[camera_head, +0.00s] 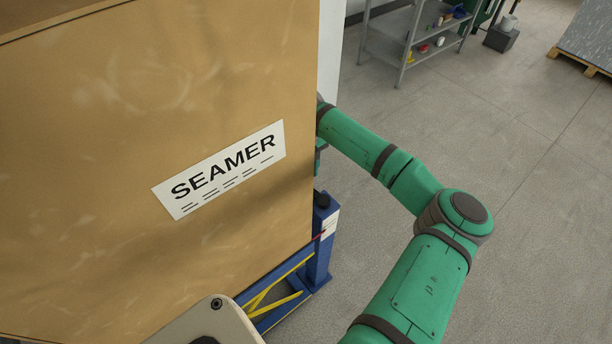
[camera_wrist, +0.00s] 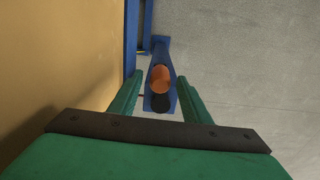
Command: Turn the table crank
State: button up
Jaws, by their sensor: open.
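The table crank shows in the wrist view as an orange round part (camera_wrist: 161,80) next to a black round part (camera_wrist: 160,103), both on a blue bracket (camera_wrist: 159,55). My gripper (camera_wrist: 159,76) is open, with one green finger on each side of the orange part. I cannot tell how far the fingertips are from it in depth. In the head view the blue table (camera_head: 320,250) carries a black knob (camera_head: 321,199) on its end post. The orange part and most of my gripper are hidden there behind the crate and my arm.
A big tan box marked SEAMER (camera_head: 120,120) stands on the table, close beside my arm; its wall (camera_wrist: 60,60) fills the left of the wrist view. Grey shelves (camera_head: 410,35) and a pallet (camera_head: 580,62) stand at the back. The floor to the right is clear.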

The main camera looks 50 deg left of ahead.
notch_tip(320, 180, up, 10)
jog(key=shift+f, duration=0.2)
